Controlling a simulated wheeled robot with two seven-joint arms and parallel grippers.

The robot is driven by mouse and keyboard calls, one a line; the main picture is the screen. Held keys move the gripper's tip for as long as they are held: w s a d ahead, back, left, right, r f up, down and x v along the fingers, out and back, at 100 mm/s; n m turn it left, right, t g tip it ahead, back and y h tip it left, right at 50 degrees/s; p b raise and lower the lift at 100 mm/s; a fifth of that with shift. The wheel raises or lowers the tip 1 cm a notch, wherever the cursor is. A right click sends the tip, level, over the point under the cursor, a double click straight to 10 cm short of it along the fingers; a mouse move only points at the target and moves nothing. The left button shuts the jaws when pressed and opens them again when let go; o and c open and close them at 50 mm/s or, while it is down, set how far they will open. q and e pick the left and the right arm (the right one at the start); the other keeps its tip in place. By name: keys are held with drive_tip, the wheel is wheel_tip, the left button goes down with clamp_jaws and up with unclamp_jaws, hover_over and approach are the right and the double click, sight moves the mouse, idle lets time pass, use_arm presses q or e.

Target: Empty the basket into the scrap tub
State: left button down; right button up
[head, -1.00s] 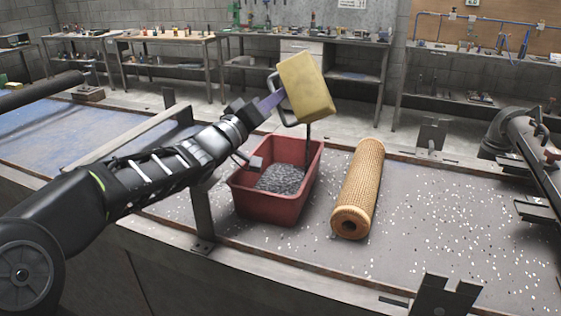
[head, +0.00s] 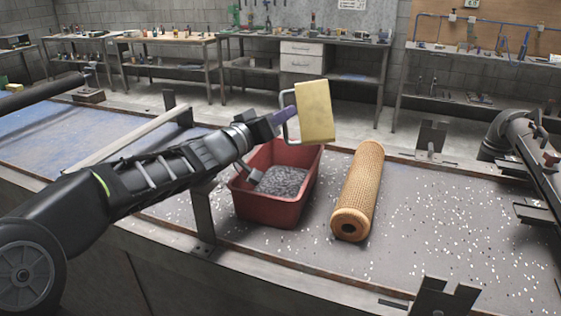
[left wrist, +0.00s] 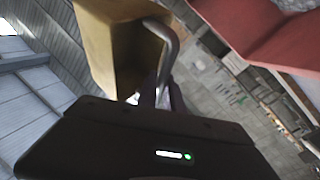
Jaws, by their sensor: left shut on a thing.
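My left gripper (head: 283,117) is shut on the grey handle of the yellow basket (head: 316,112). It holds the basket in the air above the back right rim of the red scrap tub (head: 268,208). Grey scrap (head: 283,181) lies in the tub. In the head view a flat yellow face of the basket shows, and its inside is hidden. In the left wrist view the basket (left wrist: 95,40) shows a dark hollow behind the handle, with a red wall of the tub (left wrist: 270,35) at the upper right. My right gripper is not in view.
An orange mesh tube (head: 358,190) lies just right of the tub on the grey bench top (head: 440,215), which is speckled with white bits. Upright metal brackets (head: 202,220) stand along the bench edges. Dark pipe-like equipment (head: 525,145) stands at the right.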

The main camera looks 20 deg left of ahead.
sight(309, 89)
use_arm(q)
drive_tip(key=shift+d, duration=0.1)
idle(0.4)
drive_tip(key=shift+w+d+f+m, duration=0.1)
drive_tip(key=shift+d+f+m, duration=0.15)
drive_tip(key=shift+m, duration=0.15)
drive_tip(key=d+r+m+g+y+p, duration=0.1)
drive_tip(key=r+m+p, duration=0.1)
drive_tip(key=p, duration=0.4)
drive_tip(key=w+d+r+m+g+y+p, duration=0.1)
drive_tip(key=d+r+m+g+p, duration=0.1)
drive_tip(key=p, duration=0.3)
drive_tip(key=w+d+r+m+g+y+p, duration=0.1)
drive_tip(key=d+r+m+p, duration=0.1)
drive_tip(key=p, duration=0.4)
drive_tip(key=shift+d+r+m+g+p, duration=0.15)
drive_tip(key=shift+m+g+p, duration=0.15)
drive_tip(key=shift+m, duration=0.2)
drive_tip(key=w+d+f+m+g+y, duration=0.2)
drive_tip(key=d+f+m+y, duration=0.2)
drive_tip(key=d, duration=0.4)
drive_tip(key=shift+w+f+m+g+y, duration=0.2)
drive_tip(key=shift+w+m+g+y, duration=0.1)
drive_tip(key=shift+m+y, duration=0.55)
drive_tip(key=shift+s, duration=0.1)
